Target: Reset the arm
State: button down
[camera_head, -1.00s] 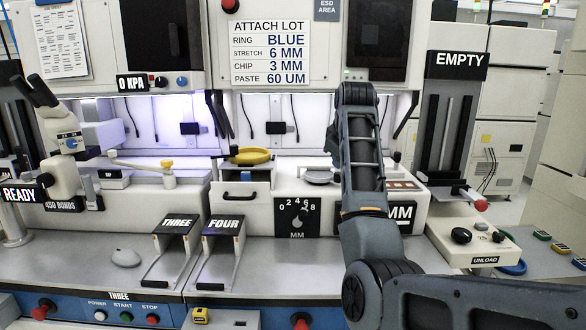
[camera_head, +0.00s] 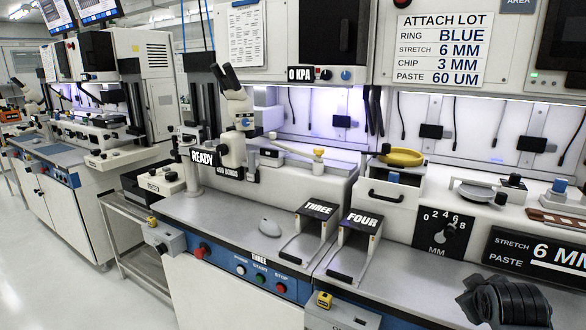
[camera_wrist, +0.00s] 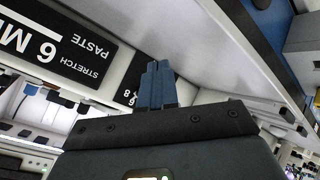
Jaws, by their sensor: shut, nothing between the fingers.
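My arm (camera_head: 508,302) shows only as a dark part at the lower right of the head view, over the front of the right-hand bench. My gripper (camera_wrist: 158,72) is in the wrist view, with its blue-grey fingers shut together and nothing between them. A pale bench surface lies beside the fingertips in that view. The black "STRETCH 6 MM PASTE" sign (camera_wrist: 52,42) appears upside down at the upper left there. In the head view the same sign (camera_head: 540,255) stands just above my arm. The gripper itself is outside the head view.
The bench holds the slots THREE (camera_head: 310,232) and FOUR (camera_head: 352,245), a grey mouse (camera_head: 268,226), a microscope (camera_head: 238,120) and a yellow ring (camera_head: 401,157). A second machine row (camera_head: 100,130) stands at the left. The floor (camera_head: 50,270) at lower left is clear.

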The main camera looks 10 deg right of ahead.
jog(key=s+a+f+t+y, duration=0.15)
jog(key=s+a+f, duration=0.25)
jog(key=s+a, duration=0.5)
jog(key=s+a+f+t+y, duration=0.1)
jog(key=s+a+f+t, duration=0.15)
jog(key=s+a, duration=0.65)
jog(key=s+a+r+t+y, duration=0.1)
jog(key=s+a+r, duration=0.2)
jog(key=s, duration=0.4)
jog(key=s+a+r+m+y, duration=0.1)
jog(key=s+a+r, duration=0.2)
jog(key=s+r, duration=0.2)
jog(key=s+a+r+t+y, duration=0.1)
jog(key=s+a+r, duration=0.2)
jog(key=s, duration=0.7)
jog(key=shift+s+r+t, duration=0.3)
jog(key=shift+s+r, duration=0.1)
jog(key=shift+r, duration=0.4)
jog(key=shift+w+m+y, duration=0.1)
jog(key=shift+m+y, duration=0.15)
jog(key=shift+m, duration=0.05)
